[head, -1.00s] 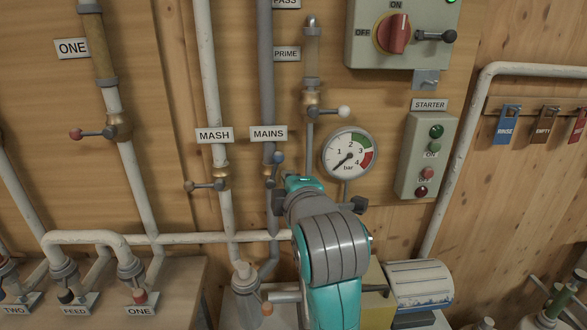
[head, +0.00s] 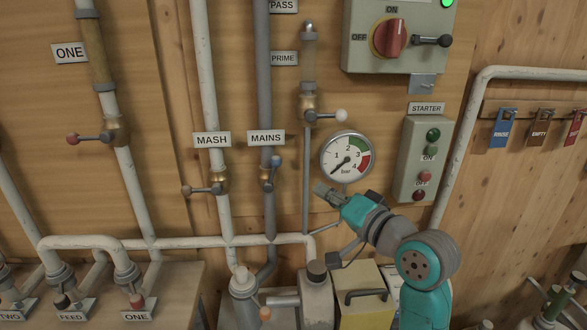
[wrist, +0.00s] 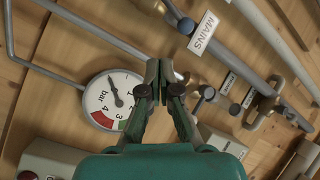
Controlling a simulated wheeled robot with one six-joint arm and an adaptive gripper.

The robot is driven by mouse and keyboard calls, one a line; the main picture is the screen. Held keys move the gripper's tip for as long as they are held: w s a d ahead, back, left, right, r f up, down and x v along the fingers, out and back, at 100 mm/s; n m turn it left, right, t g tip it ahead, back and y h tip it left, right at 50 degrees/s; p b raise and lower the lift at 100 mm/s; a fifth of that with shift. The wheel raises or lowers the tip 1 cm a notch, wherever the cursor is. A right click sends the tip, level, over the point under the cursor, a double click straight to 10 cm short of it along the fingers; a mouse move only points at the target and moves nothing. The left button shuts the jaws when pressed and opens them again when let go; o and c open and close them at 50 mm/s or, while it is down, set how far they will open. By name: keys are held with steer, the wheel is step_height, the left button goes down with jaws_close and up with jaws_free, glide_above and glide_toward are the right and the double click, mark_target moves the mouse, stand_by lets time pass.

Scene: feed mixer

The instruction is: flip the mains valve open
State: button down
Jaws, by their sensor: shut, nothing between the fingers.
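The mains valve (head: 267,180) sits on the grey pipe below the MAINS label (head: 266,138). Its short lever points up nearly along the pipe, tilted slightly right, and ends in a blue knob (head: 277,161). In the wrist view the blue knob (wrist: 186,26) shows near the top, beside the MAINS label. My gripper (head: 322,190) is to the right of the valve, below the pressure gauge, apart from the lever. In the wrist view my gripper's fingers (wrist: 160,68) are together with nothing between them.
The pressure gauge (head: 347,158) is just above my gripper. The mash valve (head: 215,182) is left of the mains valve, its lever pointing left. The prime valve (head: 309,108) has a white knob pointing right. The starter box (head: 421,160) is to the right.

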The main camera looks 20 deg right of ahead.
mark_target(279, 160)
steer(key=w+a+r+m+y, duration=0.1)
steer(key=w+a+m, duration=0.3)
steer(key=w+m, duration=0.4)
steer(key=shift+w+r+t+y, duration=0.2)
steer(key=shift+r+t+y, duration=0.1)
steer(key=shift+r, duration=0.2)
stand_by(0.4)
steer(key=shift+a, duration=0.15)
steer(key=shift+w+a+r+n+g, duration=0.15)
steer(key=shift+a+r+n+g, duration=0.55)
steer(key=shift+n, duration=0.3)
steer(key=shift+a, duration=0.35)
